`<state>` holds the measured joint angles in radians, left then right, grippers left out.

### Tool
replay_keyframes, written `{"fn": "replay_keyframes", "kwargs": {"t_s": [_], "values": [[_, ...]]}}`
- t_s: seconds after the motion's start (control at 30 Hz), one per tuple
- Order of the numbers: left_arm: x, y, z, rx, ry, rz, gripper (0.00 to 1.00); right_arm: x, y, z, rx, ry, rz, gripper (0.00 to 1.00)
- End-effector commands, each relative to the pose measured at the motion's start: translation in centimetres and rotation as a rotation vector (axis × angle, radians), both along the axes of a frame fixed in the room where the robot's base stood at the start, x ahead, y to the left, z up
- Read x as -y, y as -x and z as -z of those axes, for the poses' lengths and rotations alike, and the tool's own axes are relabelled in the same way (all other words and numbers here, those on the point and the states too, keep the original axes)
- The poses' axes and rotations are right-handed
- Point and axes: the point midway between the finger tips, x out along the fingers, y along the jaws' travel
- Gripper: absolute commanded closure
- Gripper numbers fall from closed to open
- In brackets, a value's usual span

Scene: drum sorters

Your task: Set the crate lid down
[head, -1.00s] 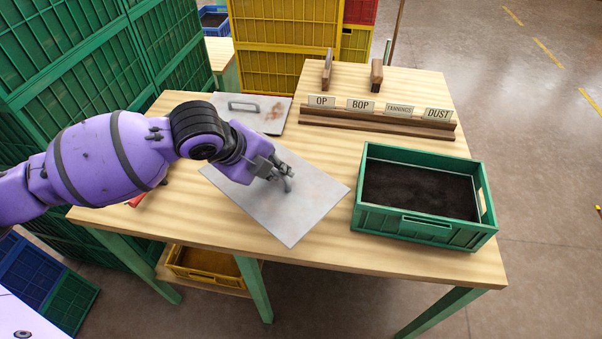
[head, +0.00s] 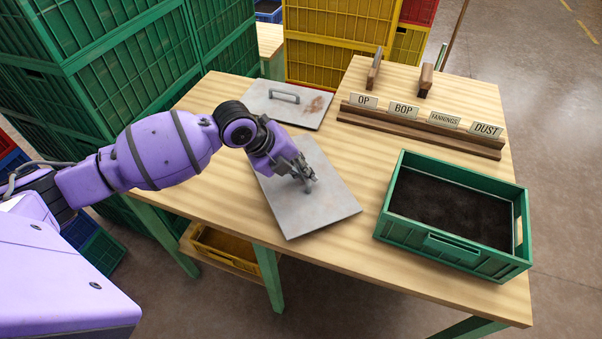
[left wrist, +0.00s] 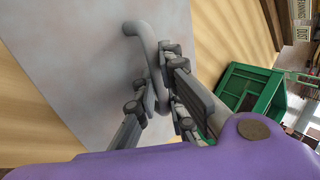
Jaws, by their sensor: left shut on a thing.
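A flat grey metal crate lid (head: 325,215) with a bent bar handle is over the wooden table (head: 230,205), left of the green crate. My left gripper (head: 308,182) is shut on the lid's handle. In the left wrist view the fingers (left wrist: 160,88) close around the handle (left wrist: 143,42), with the lid (left wrist: 85,60) flat behind them. The lid looks level and close to the tabletop; I cannot tell whether it touches. My right gripper is not in view.
A green crate (head: 455,250) of dark material stands at the right. A second, stained lid (head: 265,105) lies behind the held one. A wooden rack (head: 420,128) with label cards is at the back. Stacked green crates (head: 110,60) stand left. Bare tabletop lies front left.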

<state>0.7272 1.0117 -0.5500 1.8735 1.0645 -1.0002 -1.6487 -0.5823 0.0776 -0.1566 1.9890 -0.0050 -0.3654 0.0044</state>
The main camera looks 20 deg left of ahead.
Motion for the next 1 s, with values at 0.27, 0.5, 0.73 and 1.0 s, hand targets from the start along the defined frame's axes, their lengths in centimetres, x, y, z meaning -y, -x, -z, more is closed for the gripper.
{"fn": "replay_keyframes", "kwargs": {"t_s": [0.27,0.5,0.73,1.0], "values": [[0.0,0.0,1.7,0.000,0.000,0.000,1.00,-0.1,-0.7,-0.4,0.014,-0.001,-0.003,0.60],[0.0,0.0,1.7,-0.001,0.000,-0.001,0.72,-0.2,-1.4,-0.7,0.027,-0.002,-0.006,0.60],[0.0,0.0,1.7,-0.001,0.000,-0.001,0.72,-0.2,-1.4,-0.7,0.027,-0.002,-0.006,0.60],[-1.4,1.2,-1.0,0.003,-0.003,-0.001,0.72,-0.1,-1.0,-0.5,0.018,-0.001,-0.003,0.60]]}}
